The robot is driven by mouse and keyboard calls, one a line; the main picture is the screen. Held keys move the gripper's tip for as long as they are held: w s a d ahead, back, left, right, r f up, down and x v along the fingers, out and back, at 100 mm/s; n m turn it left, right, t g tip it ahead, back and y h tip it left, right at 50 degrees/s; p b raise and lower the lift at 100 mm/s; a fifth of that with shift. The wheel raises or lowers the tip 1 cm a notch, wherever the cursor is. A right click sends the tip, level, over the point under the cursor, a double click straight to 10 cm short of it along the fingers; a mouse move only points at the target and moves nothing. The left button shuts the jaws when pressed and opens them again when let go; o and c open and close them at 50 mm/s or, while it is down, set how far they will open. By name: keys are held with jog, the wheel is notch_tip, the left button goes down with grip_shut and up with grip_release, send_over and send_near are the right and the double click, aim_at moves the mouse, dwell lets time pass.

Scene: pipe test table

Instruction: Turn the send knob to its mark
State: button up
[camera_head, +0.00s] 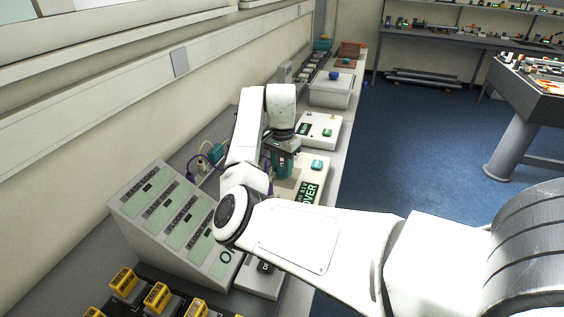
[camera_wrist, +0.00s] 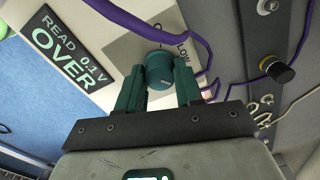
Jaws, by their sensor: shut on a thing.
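The knob (camera_wrist: 159,70) is a round teal knob on a light grey plate in the wrist view, beside a label ending in "LOW". My gripper (camera_wrist: 158,88) has its two teal fingers on either side of this knob and is shut on it. In the head view my gripper (camera_head: 283,160) points down at a pale box on the bench, and its fingers hide the knob there. I cannot make out the knob's pointer or mark.
A dark "READ 0.1 V OVER" sign (camera_wrist: 68,48) lies beside the knob's plate. A purple cable (camera_wrist: 125,20) loops close past the knob. A sloped panel (camera_head: 178,215) with green labels stands left of my arm. Yellow-topped blocks (camera_head: 157,297) sit at the front.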

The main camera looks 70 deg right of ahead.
aim_at(282, 167)
jog(key=shift+m, duration=0.8)
jog(key=shift+p, duration=0.3)
jog(key=o, duration=1)
jog(key=shift+o, duration=0.2)
jog(key=shift+r, duration=0.1)
notch_tip(282, 167, up, 11)
